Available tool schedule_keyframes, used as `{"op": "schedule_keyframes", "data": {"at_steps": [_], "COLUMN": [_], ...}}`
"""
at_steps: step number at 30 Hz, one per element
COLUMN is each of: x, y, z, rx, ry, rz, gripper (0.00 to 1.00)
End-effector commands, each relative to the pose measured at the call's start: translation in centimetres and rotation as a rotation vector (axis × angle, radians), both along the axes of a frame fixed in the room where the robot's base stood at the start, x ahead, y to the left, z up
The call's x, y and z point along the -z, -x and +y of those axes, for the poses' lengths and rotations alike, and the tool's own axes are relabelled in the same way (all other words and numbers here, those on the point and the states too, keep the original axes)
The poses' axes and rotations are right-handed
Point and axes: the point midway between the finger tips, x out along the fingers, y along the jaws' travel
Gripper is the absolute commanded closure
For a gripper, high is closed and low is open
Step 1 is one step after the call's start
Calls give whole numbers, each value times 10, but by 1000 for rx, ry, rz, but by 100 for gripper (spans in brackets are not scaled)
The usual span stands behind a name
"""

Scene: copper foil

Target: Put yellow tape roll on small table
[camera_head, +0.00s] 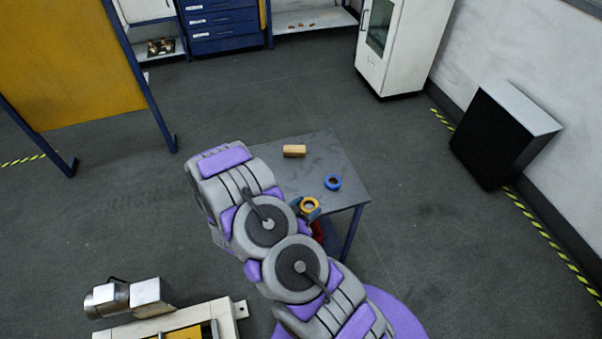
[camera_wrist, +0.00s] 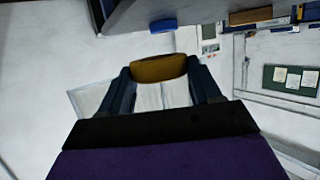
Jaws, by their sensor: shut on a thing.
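The yellow tape roll (camera_head: 310,206) is held between the fingers of my gripper (camera_head: 306,207). In the wrist view my gripper (camera_wrist: 158,78) is shut on the yellow tape roll (camera_wrist: 158,68), one dark finger at each side. The small table (camera_head: 341,164) has a grey top and blue legs. In the head view the roll overlaps the table's near edge. In the wrist view the small table (camera_wrist: 215,8) is at the top, with a visible gap between it and the roll. My arm hides the table's left and near parts.
A blue tape roll (camera_head: 333,183) lies near the table's right side, and a wooden block (camera_head: 294,151) lies towards its back. The table's right back area is bare. A dark box-shaped cabinet (camera_head: 497,146) stands at the right wall. A yellow panel (camera_head: 70,62) stands at the left.

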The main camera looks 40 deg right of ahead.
Motion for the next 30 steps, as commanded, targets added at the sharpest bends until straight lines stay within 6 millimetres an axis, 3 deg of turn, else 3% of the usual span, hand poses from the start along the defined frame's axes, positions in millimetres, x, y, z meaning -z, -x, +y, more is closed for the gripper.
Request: {"op": "schedule_keyframes", "data": {"at_steps": [2, 5, 12, 21, 30], "x": [3, 5, 8, 16, 17], "y": [12, 10, -43, -107, -136], "z": [-4, -3, 9, 8, 14], "rx": [30, 44, 43, 44, 44], "ry": [-1, 4, 9, 1, 4], "rz": [3, -3, -11, -9, -5], "gripper": [67, 67, 67, 67, 67]}}
